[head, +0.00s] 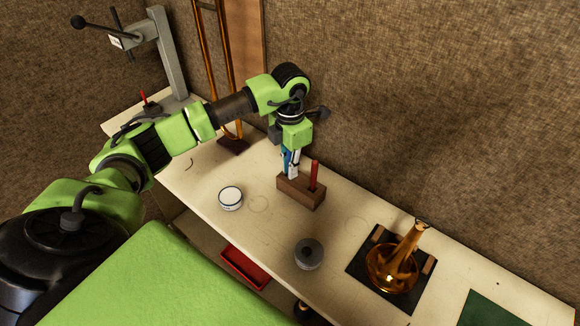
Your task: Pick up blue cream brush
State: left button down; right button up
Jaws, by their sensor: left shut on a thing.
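The wooden holder block (301,191) stands on the bench, with a red-handled tool (314,176) upright at its right end. My left gripper (291,167) points down over the left part of the block. It is shut on the blue cream brush (286,158), of which only a narrow blue strip shows between and beside the fingers. The fingers hide the brush's lower end, so I cannot tell whether it still sits in the block. My right gripper is out of view.
A white round tin (230,198) and a grey cylinder (309,254) stand in front of the block. A grey press (165,60) stands at the back left. The wall runs close behind the bench.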

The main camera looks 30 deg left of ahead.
pick_arm(q)
notch_tip(320, 180, up, 9)
jog(key=b, duration=0.3)
jog(key=shift+r, duration=0.55)
